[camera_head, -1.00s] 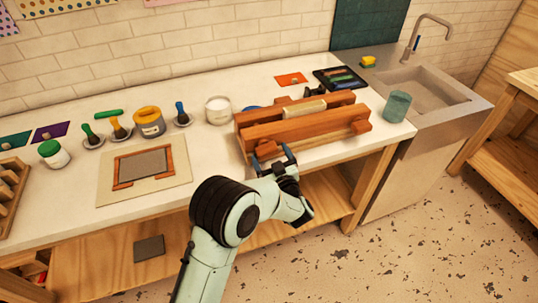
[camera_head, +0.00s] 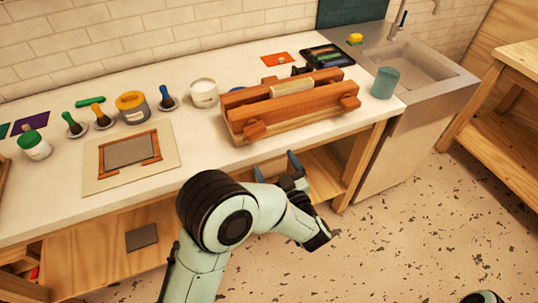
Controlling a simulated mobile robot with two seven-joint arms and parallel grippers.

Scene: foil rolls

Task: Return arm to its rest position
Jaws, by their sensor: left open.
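My left arm comes in from the bottom. Its left gripper (camera_head: 277,167) is open and empty, just in front of the counter's front edge. It is apart from the wooden press-like frame (camera_head: 300,107), which stands on the counter above it in the picture. The frame has reddish-brown beams and a pale roller-like piece (camera_head: 292,88) between them. My right gripper is not seen; only a small part of my body shows at the bottom right edge.
The white counter (camera_head: 210,140) holds a board with a framed grey panel (camera_head: 130,150), a yellow-grey pot (camera_head: 133,107), a white pot (camera_head: 204,93) and a grey-green cup (camera_head: 385,83). A sink (camera_head: 420,75) is at the right. The speckled floor (camera_head: 410,235) is clear.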

